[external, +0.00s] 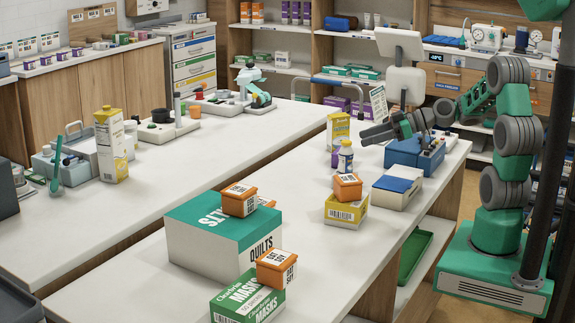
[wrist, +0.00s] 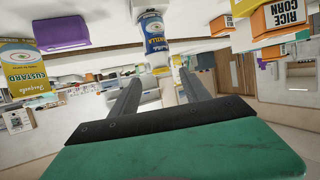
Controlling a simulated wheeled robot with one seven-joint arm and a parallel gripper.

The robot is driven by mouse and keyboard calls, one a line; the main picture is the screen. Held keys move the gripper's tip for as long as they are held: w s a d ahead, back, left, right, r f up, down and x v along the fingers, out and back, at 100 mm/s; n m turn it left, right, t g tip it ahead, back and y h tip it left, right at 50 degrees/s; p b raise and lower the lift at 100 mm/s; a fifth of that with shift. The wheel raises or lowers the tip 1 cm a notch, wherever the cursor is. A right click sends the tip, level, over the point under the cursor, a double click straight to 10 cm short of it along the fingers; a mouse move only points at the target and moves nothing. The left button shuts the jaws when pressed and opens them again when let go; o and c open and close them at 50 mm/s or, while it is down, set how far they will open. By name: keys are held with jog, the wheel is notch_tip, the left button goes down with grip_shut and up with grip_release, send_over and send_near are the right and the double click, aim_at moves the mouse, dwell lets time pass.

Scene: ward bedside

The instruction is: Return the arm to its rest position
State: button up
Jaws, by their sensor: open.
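My arm reaches left from its green base at the right over the near counter (external: 330,262). My gripper (external: 364,138) is above the counter's far part, close to a blue box and a white bottle with a blue label (external: 346,160). In the wrist view my gripper (wrist: 158,84) has its two dark fingers spread apart with nothing held between them. The bottle (wrist: 156,40) shows beyond the fingertips, and the picture is upside down. I cannot tell how far the fingers are from the bottle.
A yellow custard carton (external: 339,128) and a purple item (external: 335,160) stand near the bottle. An orange box (external: 347,188) sits on a yellow box (external: 345,212). The blue box (external: 415,153) and a white-and-blue box (external: 396,190) are close to my forearm.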

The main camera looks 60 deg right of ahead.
jog(key=shift+v, duration=0.8)
jog(key=s+a+f+m+g+h+p, duration=0.1)
jog(key=s+a+f+g+h+p, duration=0.15)
jog(key=a, duration=0.35)
jog(key=s+a+f+m+g+h+p, duration=0.1)
jog(key=s+a+g+p, duration=0.1)
jog(key=s+a+g, duration=0.3)
jog(key=s+a+m+g+h+p, duration=0.1)
jog(key=s+a+m+h, duration=0.1)
jog(key=s, duration=0.4)
jog(key=shift+s+a+r+m+h, duration=0.25)
jog(key=shift+r+m+h, duration=0.1)
jog(key=shift+r+m, duration=0.15)
jog(key=shift+g, duration=0.25)
